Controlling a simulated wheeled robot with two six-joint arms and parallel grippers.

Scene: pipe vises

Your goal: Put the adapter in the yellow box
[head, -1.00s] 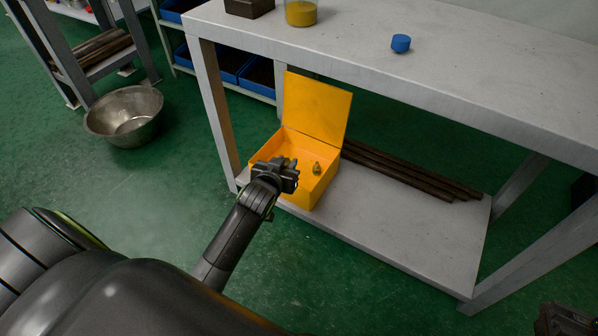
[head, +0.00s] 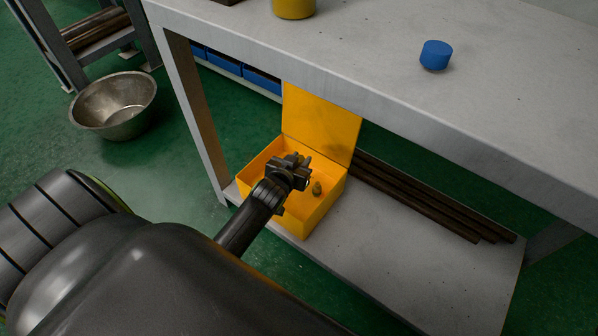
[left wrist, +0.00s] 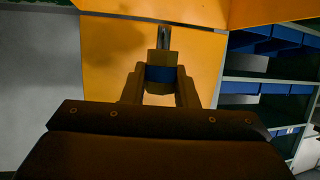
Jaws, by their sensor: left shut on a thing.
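The yellow box (head: 319,211) stands on the bench's lower shelf with its lid (head: 320,115) raised at the back. My left gripper (head: 299,167) is over the open box and hides part of its inside. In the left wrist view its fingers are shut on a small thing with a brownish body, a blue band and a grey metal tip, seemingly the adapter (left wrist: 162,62). A small brass-coloured fitting (head: 316,188) shows in the box, just right of the gripper. My right gripper is not in view.
The bench top (head: 360,60) overhangs the shelf and holds a blue cylinder (head: 435,54) and a yellow-filled jar (head: 293,8). Dark pipes (head: 430,200) lie on the shelf behind and right of the box. A metal bowl (head: 114,106) stands on the floor at left.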

